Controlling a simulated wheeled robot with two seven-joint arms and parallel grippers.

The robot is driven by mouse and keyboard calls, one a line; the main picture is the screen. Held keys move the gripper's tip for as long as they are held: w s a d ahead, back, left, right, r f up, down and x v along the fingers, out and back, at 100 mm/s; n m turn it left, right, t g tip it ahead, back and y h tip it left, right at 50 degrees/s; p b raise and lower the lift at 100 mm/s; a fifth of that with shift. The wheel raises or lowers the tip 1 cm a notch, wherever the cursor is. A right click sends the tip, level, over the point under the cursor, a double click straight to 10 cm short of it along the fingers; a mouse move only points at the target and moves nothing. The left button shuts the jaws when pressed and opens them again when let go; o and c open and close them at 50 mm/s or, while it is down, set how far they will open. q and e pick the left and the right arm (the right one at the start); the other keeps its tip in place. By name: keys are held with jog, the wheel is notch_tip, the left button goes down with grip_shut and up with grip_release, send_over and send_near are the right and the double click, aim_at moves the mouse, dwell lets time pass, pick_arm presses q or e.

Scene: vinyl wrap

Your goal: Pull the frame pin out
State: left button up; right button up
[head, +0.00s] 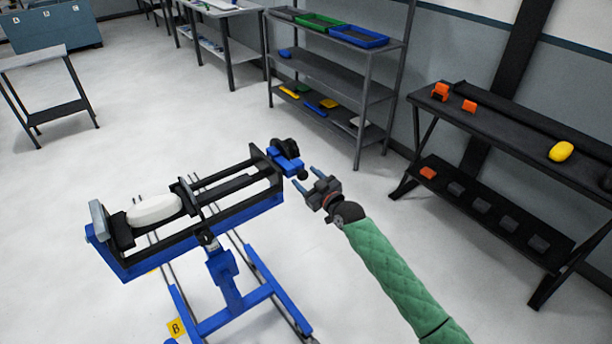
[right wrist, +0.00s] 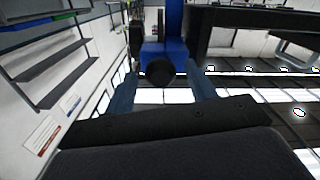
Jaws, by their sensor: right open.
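The frame pin shows as a round black knob (head: 302,174) at the right end of the blue and black frame (head: 205,238). In the right wrist view the knob (right wrist: 160,72) is near the middle, in front of a blue block (right wrist: 166,52). My right gripper (head: 305,178) is open at that end of the frame. In the right wrist view its two blue fingers (right wrist: 163,88) stand to the left and right of the knob, with gaps on both sides. I cannot tell whether the fingertips reach past it. My left gripper is not in view.
A white roll-shaped object (head: 154,209) lies in the frame. A dark bench (head: 510,140) with orange and yellow items stands at the right. A shelf rack (head: 335,90) with trays stands behind.

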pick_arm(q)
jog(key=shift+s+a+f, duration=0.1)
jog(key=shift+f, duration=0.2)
pick_arm(e)
jog(key=shift+w+a, duration=0.2)
jog(key=shift+w, duration=0.05)
jog(key=shift+c, duration=0.3)
grip_shut()
jog(key=shift+v, duration=1.35)
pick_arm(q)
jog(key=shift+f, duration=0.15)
pick_arm(e)
jog(key=shift+o, duration=0.3)
grip_release()
